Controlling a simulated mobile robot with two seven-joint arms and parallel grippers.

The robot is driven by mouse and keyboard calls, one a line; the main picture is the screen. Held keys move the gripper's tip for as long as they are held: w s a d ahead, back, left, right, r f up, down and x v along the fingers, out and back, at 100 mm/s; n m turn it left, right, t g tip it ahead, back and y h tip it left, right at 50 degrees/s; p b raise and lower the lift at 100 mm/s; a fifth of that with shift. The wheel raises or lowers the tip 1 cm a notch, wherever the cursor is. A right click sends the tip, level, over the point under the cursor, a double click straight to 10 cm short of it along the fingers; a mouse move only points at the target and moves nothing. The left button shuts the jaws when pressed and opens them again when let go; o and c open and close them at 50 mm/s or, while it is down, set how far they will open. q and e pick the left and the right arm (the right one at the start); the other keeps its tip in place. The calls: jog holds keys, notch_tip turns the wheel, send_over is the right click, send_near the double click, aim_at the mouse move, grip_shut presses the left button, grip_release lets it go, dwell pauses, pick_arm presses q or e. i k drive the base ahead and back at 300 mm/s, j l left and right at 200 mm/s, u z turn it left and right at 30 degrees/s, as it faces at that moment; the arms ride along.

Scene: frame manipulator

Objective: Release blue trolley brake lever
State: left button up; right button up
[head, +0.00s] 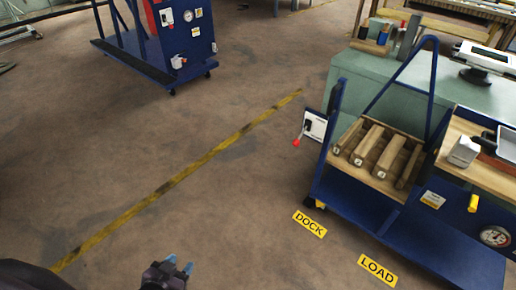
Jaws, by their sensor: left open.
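A blue trolley (420,235) stands at the right, carrying several wooden bars. A lever with a red knob (296,142) sticks out from a white plate (315,125) at the trolley's left upright. The knob points down and to the left; I cannot tell whether the brake is on. My left gripper (180,264) is at the bottom edge, open and empty, with blue fingertips. It is well apart from the lever, below and to its left. My right gripper is not in view.
Another blue cart (150,50) with a gauge stands at the upper left. A yellow floor line (185,175) runs diagonally between. Yellow DOCK (310,224) and LOAD (377,270) labels lie beside the trolley. A green bench (385,85) stands behind it. The middle floor is clear.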

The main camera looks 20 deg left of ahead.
aim_at(296, 143)
jog(key=u, duration=0.15)
jog(key=i+j+z, duration=0.15)
jog(key=i, duration=0.4)
jog(key=i+j+z, duration=0.1)
jog(key=i+j, duration=0.25)
jog(key=i, duration=0.2)
jog(key=i+j+z, duration=0.15)
jog(key=i+j, duration=0.2)
jog(key=i, duration=0.2)
